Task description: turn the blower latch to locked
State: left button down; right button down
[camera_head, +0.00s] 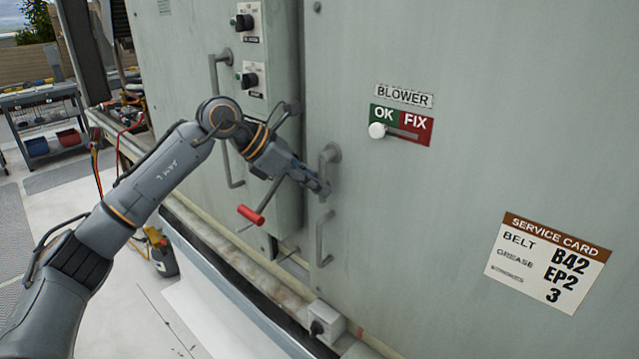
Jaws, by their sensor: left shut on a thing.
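My left gripper (322,188) is at the right-hand blower door (450,60), shut on a grey upright handle (321,240). The handle shows above and below the fingers, which hide its middle. A lever with a red grip (251,215) stands out from the cabinet to the left of the handle, below my wrist. It looks like the latch; its rod runs up and to the right, and its pivot is hidden behind my gripper. No locked or unlocked mark is readable by it. My right gripper is not in view.
The BLOWER sign (404,96) is above an OK/FIX slider (377,130) with its white knob at OK. A service card (547,262) is at lower right. Another handle (216,75) and two knobs are on the left panel. A tool cart (40,92) stands at far left.

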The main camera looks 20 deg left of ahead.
pick_arm(q)
jog(key=shift+a, duration=0.1)
dwell(0.5)
jog(key=c, duration=1.6)
grip_release()
jog(key=shift+a+r, duration=0.1)
jog(key=v, duration=1.1)
jog(key=shift+s+a+r, duration=0.15)
jog(key=shift+s+r, duration=0.1)
jog(key=shift+r, duration=0.05)
